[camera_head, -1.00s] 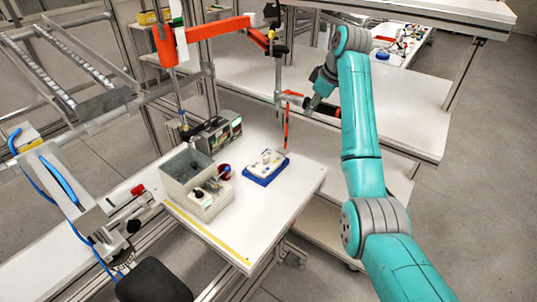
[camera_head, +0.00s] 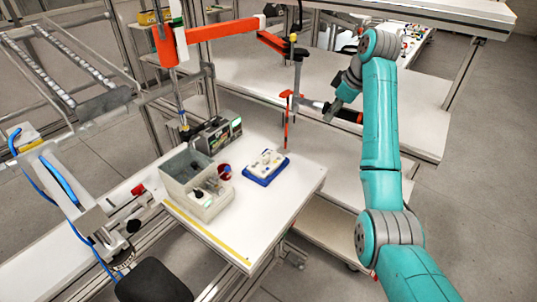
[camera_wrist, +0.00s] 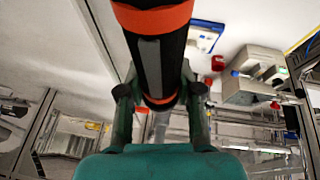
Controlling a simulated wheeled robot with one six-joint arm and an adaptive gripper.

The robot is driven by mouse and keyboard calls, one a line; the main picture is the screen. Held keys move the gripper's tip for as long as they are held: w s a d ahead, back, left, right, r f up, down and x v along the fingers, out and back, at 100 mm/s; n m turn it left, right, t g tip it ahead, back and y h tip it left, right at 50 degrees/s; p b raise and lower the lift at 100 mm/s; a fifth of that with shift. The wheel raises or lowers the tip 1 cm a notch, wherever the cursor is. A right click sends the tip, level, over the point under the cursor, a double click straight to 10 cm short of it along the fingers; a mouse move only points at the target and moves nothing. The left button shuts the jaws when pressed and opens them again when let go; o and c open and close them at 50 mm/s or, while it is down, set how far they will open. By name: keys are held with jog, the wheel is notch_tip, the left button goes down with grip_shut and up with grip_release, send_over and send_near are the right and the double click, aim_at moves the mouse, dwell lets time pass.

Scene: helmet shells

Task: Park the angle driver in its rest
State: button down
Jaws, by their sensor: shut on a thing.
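The angle driver (camera_head: 348,115) is a dark tool with orange bands and a paler front end pointing left. My gripper (camera_head: 332,108) is shut around its body and holds it in the air, beyond the right back of the white table. In the wrist view the driver's black body (camera_wrist: 150,65) runs between the two fingers (camera_wrist: 160,95). Its front end meets or overlaps the hanging post (camera_head: 297,75) of an orange jointed arm; I cannot tell if they are joined. A thin red upright (camera_head: 286,125) stands left of the driver, at the table's back corner; I cannot tell whether it is the rest.
The white table (camera_head: 245,240) carries a grey bin (camera_head: 190,165), a blue tray with pale parts (camera_head: 265,168) and a small red cup (camera_head: 224,172). The orange jointed arm (camera_head: 220,28) reaches overhead. White shelves (camera_head: 400,100) lie behind my arm.

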jog(key=w, duration=0.6)
jog(key=shift+w+a, duration=0.15)
jog(key=shift+w, duration=0.05)
dwell(0.5)
grip_release()
dwell(0.5)
jog(key=v, duration=1.1)
dwell(0.4)
dwell(0.4)
